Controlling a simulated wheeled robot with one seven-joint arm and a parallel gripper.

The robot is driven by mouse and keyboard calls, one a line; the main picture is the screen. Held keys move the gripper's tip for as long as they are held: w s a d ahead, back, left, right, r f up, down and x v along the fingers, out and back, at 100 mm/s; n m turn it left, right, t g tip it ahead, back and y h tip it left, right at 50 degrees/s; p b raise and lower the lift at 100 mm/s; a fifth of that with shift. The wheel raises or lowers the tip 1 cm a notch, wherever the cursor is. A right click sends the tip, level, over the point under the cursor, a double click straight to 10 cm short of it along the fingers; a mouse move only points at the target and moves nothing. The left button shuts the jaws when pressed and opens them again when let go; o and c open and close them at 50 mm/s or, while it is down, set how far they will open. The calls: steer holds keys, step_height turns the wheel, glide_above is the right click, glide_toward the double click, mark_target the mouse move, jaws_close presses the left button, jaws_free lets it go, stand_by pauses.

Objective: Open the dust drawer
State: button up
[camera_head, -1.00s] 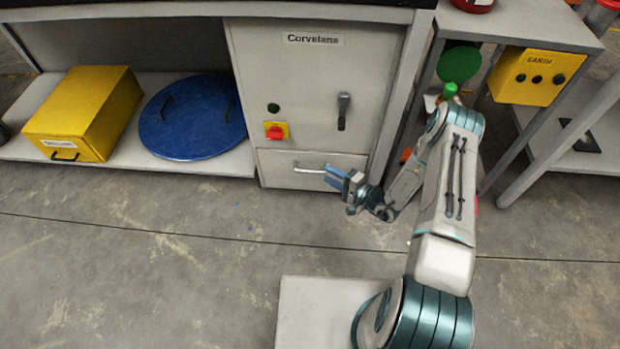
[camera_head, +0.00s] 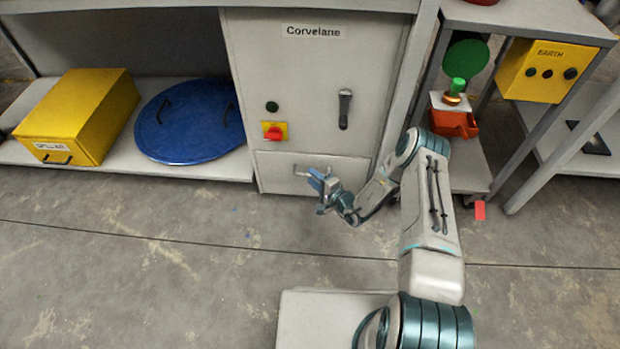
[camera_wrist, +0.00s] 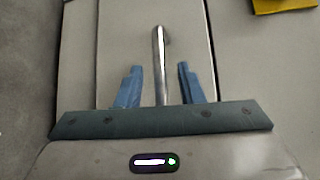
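The dust drawer (camera_head: 343,173) is the low grey front at the bottom of the Corvelane cabinet (camera_head: 310,75), and it looks shut. Its metal bar handle (camera_head: 301,171) shows at the drawer's middle, partly hidden by my fingers. In the wrist view the handle (camera_wrist: 159,62) runs up the picture between the two blue fingers. My gripper (camera_head: 316,180) is at the handle. In the wrist view my gripper (camera_wrist: 158,85) is open, with a gap on both sides of the bar.
Above the drawer are a red knob on a yellow plate (camera_head: 274,132) and a dark lever (camera_head: 344,110). A yellow box (camera_head: 85,110) and a blue round lid (camera_head: 190,120) lie on the left shelf. The floor (camera_head: 150,230) before the cabinet is clear.

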steer(key=shift+x, duration=1.2)
jaws_close()
steer(key=shift+d, duration=0.1)
